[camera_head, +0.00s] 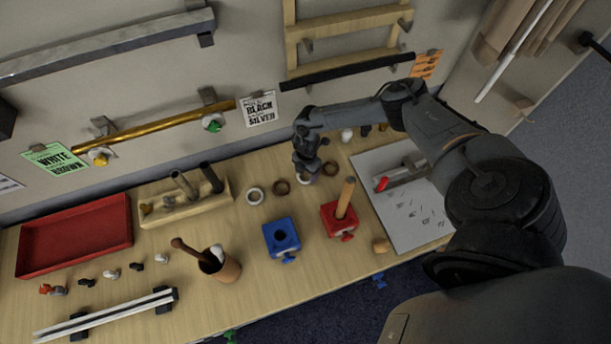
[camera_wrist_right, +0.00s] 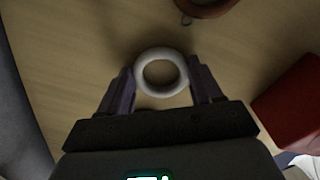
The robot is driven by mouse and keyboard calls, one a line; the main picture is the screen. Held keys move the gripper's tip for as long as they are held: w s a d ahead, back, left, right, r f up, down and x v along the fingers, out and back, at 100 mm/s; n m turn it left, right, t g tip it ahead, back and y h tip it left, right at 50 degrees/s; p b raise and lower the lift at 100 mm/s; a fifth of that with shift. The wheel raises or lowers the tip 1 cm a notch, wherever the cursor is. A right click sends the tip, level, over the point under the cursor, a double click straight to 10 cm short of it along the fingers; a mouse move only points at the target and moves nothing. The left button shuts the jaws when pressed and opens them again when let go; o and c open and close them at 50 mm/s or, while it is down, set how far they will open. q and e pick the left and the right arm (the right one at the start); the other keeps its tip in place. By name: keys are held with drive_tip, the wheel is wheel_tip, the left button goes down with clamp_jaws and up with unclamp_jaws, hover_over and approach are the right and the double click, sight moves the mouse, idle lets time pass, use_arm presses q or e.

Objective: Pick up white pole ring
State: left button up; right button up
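A white pole ring (camera_wrist_right: 161,72) lies flat on the wooden table, between the fingertips of my right gripper (camera_wrist_right: 162,84) in the right wrist view. The fingers are apart, one on each side of the ring, close to its rim; I see no clear grip. In the head view my right gripper (camera_head: 304,172) points down over the table and mostly covers this ring (camera_head: 304,180). My left gripper is not in view.
A blue block (camera_head: 281,238) and a red block (camera_head: 338,220) with a wooden rod stand in front of the rings. A beige holder (camera_head: 185,207) with dark poles is to the left. A grey board (camera_head: 400,200) lies right. A red tray (camera_head: 74,236) is far left.

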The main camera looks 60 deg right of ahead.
drive_tip(key=c, duration=0.4)
drive_tip(key=shift+c, duration=0.2)
drive_tip(key=shift+r, duration=0.1)
